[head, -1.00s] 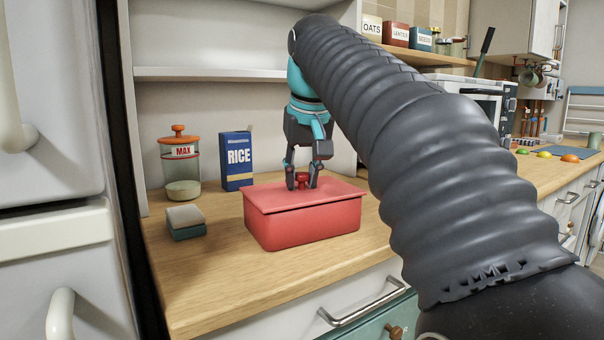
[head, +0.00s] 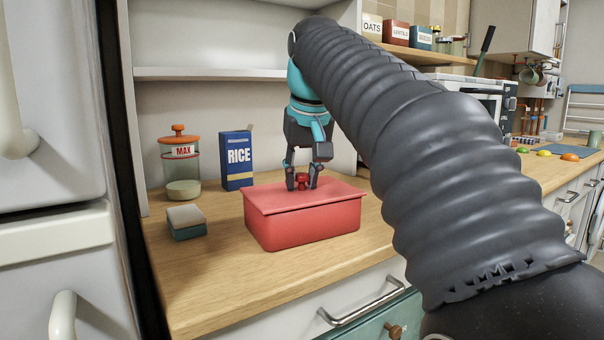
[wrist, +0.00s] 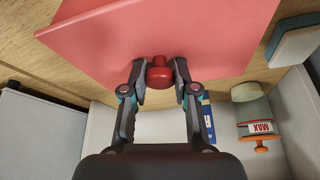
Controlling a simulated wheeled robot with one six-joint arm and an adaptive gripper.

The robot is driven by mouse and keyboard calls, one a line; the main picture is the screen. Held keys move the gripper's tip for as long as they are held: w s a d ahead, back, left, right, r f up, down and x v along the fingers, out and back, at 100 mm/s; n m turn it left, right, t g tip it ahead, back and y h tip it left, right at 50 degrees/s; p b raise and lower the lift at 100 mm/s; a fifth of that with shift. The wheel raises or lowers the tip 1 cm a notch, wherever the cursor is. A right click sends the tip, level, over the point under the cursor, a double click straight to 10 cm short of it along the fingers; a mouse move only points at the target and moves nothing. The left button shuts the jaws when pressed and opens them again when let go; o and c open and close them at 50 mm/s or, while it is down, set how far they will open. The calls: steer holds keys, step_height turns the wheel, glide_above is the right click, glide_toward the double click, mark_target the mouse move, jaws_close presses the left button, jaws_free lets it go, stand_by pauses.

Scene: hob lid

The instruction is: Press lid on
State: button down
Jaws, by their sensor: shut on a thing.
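A red lid (head: 275,197) lies on top of a red rectangular box (head: 305,228) on the wooden counter. Whether the lid is seated all the way round cannot be told; its rim overhangs the box. A darker red knob (head: 303,179) stands on the lid. My gripper (head: 302,186) points down over the lid with its fingers on either side of the knob. In the wrist view my gripper (wrist: 160,80) is shut on the knob (wrist: 159,72), and the lid (wrist: 190,35) fills the top of the picture.
A glass jar marked MAX (head: 181,165), a blue RICE box (head: 237,160) and a sponge (head: 186,221) stand left of the red box. A shelf (head: 210,74) is above. The counter (head: 215,275) in front is clear.

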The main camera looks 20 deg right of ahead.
steer(key=c, duration=0.8)
jaws_free()
steer(key=shift+o, duration=0.2)
steer(key=o, duration=0.4)
steer(key=shift+o, duration=0.2)
steer(key=shift+r+p, duration=0.4)
steer(key=shift+r, duration=3.1)
jaws_close()
